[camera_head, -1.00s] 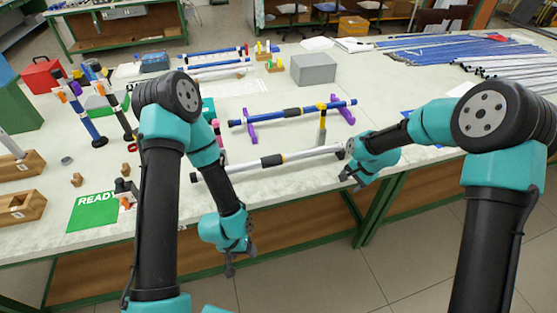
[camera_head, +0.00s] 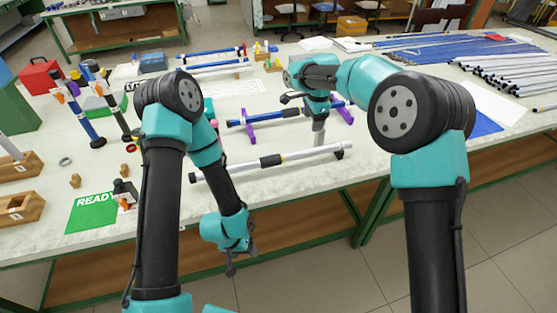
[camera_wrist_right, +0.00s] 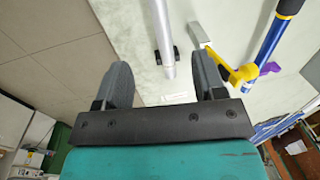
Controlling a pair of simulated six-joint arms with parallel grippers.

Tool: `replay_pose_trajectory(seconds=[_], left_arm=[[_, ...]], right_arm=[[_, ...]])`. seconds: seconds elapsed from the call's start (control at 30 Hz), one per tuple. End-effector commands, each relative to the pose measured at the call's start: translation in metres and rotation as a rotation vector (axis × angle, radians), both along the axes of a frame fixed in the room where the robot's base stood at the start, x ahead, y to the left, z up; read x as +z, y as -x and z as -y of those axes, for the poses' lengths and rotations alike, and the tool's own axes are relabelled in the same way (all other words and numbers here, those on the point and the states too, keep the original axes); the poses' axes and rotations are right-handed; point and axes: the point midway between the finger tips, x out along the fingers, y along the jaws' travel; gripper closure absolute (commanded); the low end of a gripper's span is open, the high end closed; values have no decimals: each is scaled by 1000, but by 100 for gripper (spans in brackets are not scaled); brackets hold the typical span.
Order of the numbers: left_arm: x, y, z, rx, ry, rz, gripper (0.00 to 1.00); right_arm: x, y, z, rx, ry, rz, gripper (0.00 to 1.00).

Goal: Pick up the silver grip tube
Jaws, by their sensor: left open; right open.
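The silver grip tube (camera_head: 310,154) lies across the front of the table, with a black grip (camera_head: 271,160) near its middle and small black supports under its ends. My right gripper (camera_wrist_right: 158,62) is open and empty above the tube's right end. In the right wrist view the silver tube (camera_wrist_right: 163,30) shows between the two fingers, apart from both. In the head view my right wrist mostly hides that gripper. My left gripper (camera_head: 231,267) is open and hangs low in front of the table's edge, clear of the tube; my left forearm crosses in front of the tube's left part.
A blue tube (camera_head: 238,123) on purple supports lies just behind. A grey post with a yellow clamp (camera_wrist_right: 243,74) stands close by the right finger. A green READY mat (camera_head: 92,212) lies at the left. Several silver rods (camera_head: 505,85) lie at the back right.

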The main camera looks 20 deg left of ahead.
Motion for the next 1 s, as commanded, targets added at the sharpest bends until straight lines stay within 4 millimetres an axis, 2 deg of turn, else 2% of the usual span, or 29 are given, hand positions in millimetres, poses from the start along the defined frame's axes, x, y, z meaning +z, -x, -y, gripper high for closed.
replay_pose_trajectory(seconds=[0.17, 0.7, 0.83, 1.0], left_arm=[[0, 0, 0, 0, 0, 0, 34], [0, 0, 0, 0, 0, 0, 34], [0, 0, 0, 0, 0, 0, 34], [0, 0, 0, 0, 0, 0, 34]], right_arm=[[-19, -2, 0, 0, 1, -3, 36], [-108, -10, -5, -1, 0, -2, 36], [-119, -12, -6, 0, 0, -1, 36], [-120, -12, -7, 0, -1, -1, 36]])
